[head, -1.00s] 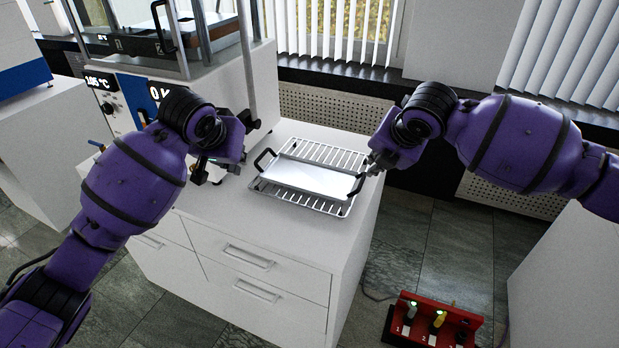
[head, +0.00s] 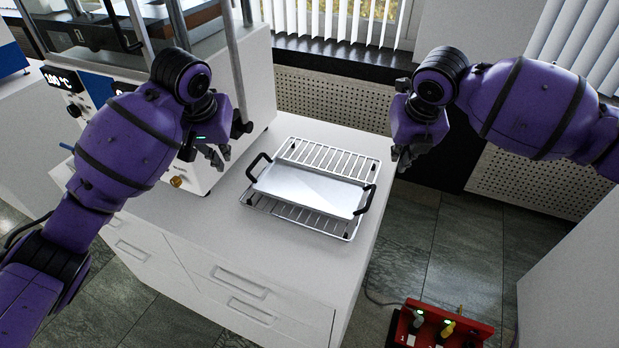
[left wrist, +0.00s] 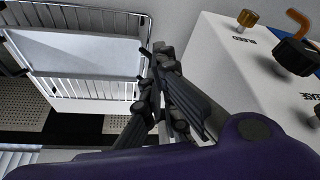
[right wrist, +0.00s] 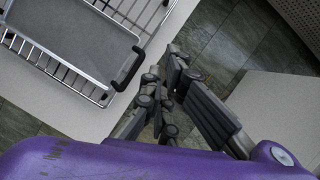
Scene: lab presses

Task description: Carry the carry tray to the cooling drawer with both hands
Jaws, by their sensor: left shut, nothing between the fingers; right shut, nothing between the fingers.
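The carry tray (head: 312,188) is a flat light-grey tray with a black handle at each end. It lies level on a wire rack (head: 340,158) on top of the white cabinet (head: 200,215). My left gripper (head: 218,158) is shut and empty, above and left of the tray's left handle (head: 258,166). My right gripper (head: 403,162) is shut and empty, just right of the right handle (head: 366,199) and apart from it. The tray also shows in the left wrist view (left wrist: 85,55) and the right wrist view (right wrist: 75,40). The cabinet's front drawers (head: 245,285) are closed.
The press (head: 140,100) with knobs and metal columns stands left, close to my left gripper. A red box (head: 440,325) with coloured plugs is on the floor at lower right. A white surface (head: 580,270) stands at right. The cabinet top in front of the rack is clear.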

